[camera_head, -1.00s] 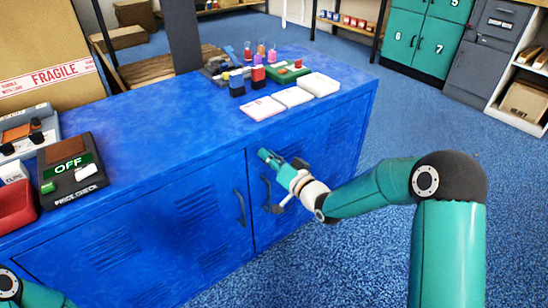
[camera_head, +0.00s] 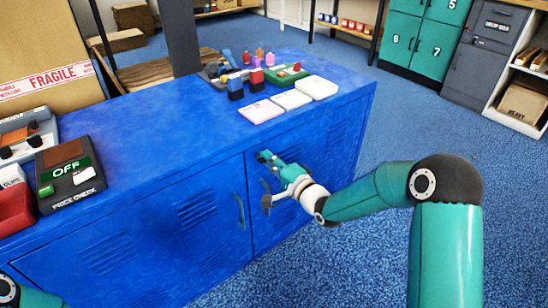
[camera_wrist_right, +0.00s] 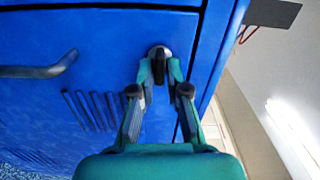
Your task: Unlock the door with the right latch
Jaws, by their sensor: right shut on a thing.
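The blue cabinet (camera_head: 140,235) has two doors at its front. The right door (camera_head: 300,190) carries the right latch (camera_wrist_right: 160,51), a small dark knob on a round metal base near the door's edge, above a dark curved handle (camera_wrist_right: 40,70). My right gripper (camera_head: 266,158) reaches the upper part of this door from the right. In the wrist view its fingertips (camera_wrist_right: 160,68) are closed around the latch, hiding part of it. The latch is too small in the head view to tell its angle. My left gripper is out of view; only part of that arm shows.
The left door has its own handle (camera_head: 240,211). Carpet to the right is clear.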

